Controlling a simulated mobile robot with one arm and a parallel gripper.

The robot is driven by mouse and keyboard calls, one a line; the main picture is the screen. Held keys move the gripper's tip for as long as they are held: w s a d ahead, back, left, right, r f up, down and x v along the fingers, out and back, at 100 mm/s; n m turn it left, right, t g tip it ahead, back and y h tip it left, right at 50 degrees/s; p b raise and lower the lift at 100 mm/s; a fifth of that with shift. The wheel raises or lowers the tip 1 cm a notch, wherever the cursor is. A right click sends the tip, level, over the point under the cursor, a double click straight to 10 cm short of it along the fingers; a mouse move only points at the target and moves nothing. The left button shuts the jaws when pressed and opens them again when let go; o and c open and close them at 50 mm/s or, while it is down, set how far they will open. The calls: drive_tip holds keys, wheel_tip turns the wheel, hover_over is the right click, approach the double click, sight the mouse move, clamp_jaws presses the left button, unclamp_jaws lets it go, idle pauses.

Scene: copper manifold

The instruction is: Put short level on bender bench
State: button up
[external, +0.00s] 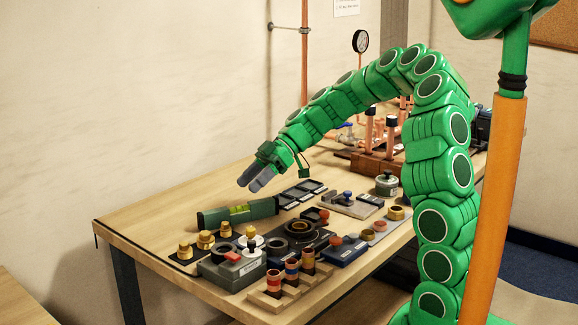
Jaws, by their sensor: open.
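A short dark green level (262,208) with a yellow-green vial lies on the wooden workbench (150,215), toward its left side. My gripper (249,184) is open and empty, hanging above the level with its grey fingers pointing down and left. It appears apart from the level. I cannot tell from this view which surface is the bender bench; another wooden surface (22,302) shows only partly at the lower left.
Brass fittings (205,239), a grey box with a red top (232,268) and a wooden rack of coloured rings (290,287) crowd the front of the workbench. Copper pipework on a wooden block (376,163) stands at the back right. The workbench's left end is clear.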

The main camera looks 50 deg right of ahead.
drive_tip(key=t, duration=0.2)
approach(239, 205)
drive_tip(key=x, duration=0.2)
drive_tip(key=shift+w+a, duration=0.15)
drive_tip(key=shift+a, duration=0.3)
drive_tip(key=shift+f+x, duration=0.2)
drive_tip(key=shift+x, duration=3.7)
clamp_jaws()
